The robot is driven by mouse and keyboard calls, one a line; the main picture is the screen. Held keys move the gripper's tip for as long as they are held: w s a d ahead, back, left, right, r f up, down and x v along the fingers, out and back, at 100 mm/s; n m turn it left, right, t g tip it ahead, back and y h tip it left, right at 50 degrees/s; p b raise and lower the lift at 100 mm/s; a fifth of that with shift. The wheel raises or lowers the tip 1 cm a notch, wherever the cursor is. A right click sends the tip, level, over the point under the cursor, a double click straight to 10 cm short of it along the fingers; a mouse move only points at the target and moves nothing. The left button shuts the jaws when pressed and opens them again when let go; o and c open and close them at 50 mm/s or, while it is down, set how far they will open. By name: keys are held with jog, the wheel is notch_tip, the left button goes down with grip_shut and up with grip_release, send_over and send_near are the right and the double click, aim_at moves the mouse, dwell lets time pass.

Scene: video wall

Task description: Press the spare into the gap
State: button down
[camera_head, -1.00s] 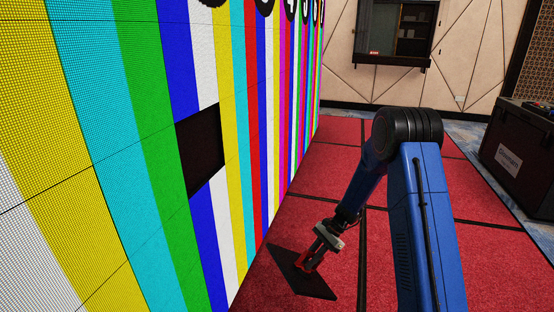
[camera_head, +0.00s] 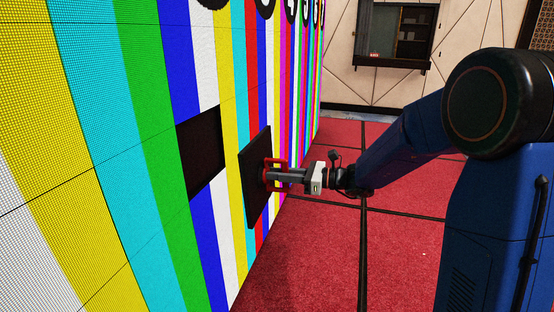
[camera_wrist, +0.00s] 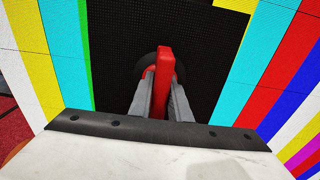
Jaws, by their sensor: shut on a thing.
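The spare is a flat black square panel (camera_head: 254,180) with a red handle (camera_head: 276,175) on its back. My gripper (camera_head: 272,177) is shut on that handle and holds the panel upright, close in front of the video wall. The gap (camera_head: 200,150) is a dark square opening in the wall, to the left of the panel in the head view. In the wrist view my gripper (camera_wrist: 160,92) grips the red handle (camera_wrist: 165,65), and the panel (camera_wrist: 120,40) fills the middle. The panel's front face is hidden, and I cannot tell its distance from the wall.
The lit video wall (camera_head: 150,130) with coloured stripes runs along the left. Red carpet (camera_head: 320,260) with dark seams is clear beside it. A dark framed window or cabinet (camera_head: 393,32) is on the far wall.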

aim_at(259, 155)
jog(key=shift+t+y, duration=0.3)
jog(key=r, duration=0.4)
jog(key=s+r, duration=0.1)
jog(key=r, duration=0.1)
jog(key=shift+a, duration=0.15)
jog(key=shift+x, duration=3.9)
jog(key=shift+w+a, duration=0.1)
jog(key=shift+a, duration=0.1)
jog(key=shift+x, duration=4.45)
